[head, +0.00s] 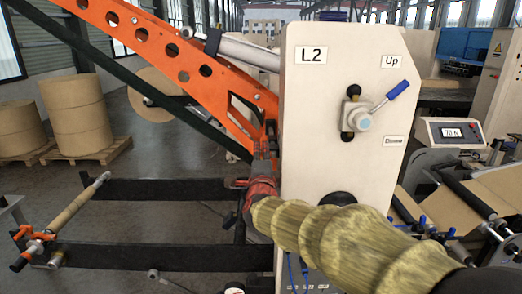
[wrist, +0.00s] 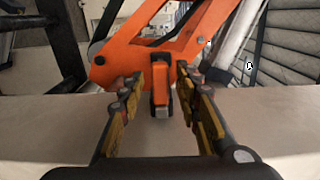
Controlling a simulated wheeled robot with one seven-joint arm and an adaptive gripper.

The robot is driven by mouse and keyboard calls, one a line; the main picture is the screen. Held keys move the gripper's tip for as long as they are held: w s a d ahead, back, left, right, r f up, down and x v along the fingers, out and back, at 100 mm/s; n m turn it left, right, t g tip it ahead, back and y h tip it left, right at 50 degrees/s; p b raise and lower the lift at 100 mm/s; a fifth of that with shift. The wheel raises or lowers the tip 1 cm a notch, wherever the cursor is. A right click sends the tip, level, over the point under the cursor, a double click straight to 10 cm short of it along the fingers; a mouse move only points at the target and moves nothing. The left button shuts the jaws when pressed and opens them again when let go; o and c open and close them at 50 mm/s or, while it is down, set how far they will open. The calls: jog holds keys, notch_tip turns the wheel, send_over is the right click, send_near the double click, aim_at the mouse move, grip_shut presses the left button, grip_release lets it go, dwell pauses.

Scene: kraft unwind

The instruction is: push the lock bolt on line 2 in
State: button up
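The line 2 stand is a cream panel (head: 310,120) marked L2 in the head view. An orange lift arm (head: 175,50) with round holes runs down to its left edge, and shows across the top of the wrist view (wrist: 125,62). My gripper (head: 263,152) is at that left edge, by the arm's lower end. In the wrist view my gripper (wrist: 160,82) is open, its two fingers apart. A small orange and dark part with a grey end, which looks like the lock bolt (wrist: 160,100), stands between the fingers with gaps on both sides. In the head view my gripper hides that spot.
A valve with a blue-tipped lever (head: 390,98) sits on the panel between the Up and Down labels. A spindle (head: 70,210) lies across two dark beams at the left. Brown paper rolls (head: 77,112) stand on pallets behind. A display box (head: 450,133) is at the right.

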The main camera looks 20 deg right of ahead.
jog(key=v, duration=0.5)
jog(key=shift+s+a, duration=0.1)
jog(key=shift+s, duration=0.3)
jog(key=s+a+f+n+g+y+b, duration=0.1)
jog(key=s+a+f+n+g+y, duration=0.3)
jog(key=f+n, duration=0.4)
jog(key=s+a+f+n+g+y+b, duration=0.1)
jog(key=s+a+f+n+g+y, duration=0.2)
jog(key=s+a+f+n, duration=0.45)
jog(key=s+d+f+n+g+b, duration=0.1)
jog(key=s+d+f+n+b, duration=0.1)
jog(key=s, duration=0.6)
jog(key=s+d+f+n+g+h+b, duration=0.1)
jog(key=s+d+f+n+g+b, duration=0.1)
jog(key=s+d+f+b, duration=0.2)
jog(key=s+d+f+n+g+b, duration=0.1)
jog(key=s+d+f+n+b, duration=0.1)
jog(key=s+f+b, duration=0.4)
jog(key=s+d+f, duration=0.1)
jog(key=s+f, duration=0.3)
jog(key=s, duration=0.1)
jog(key=shift+s+d+g+h+b, duration=0.25)
jog(key=shift+s+g+h+b, duration=0.05)
jog(key=shift+h+b, duration=0.1)
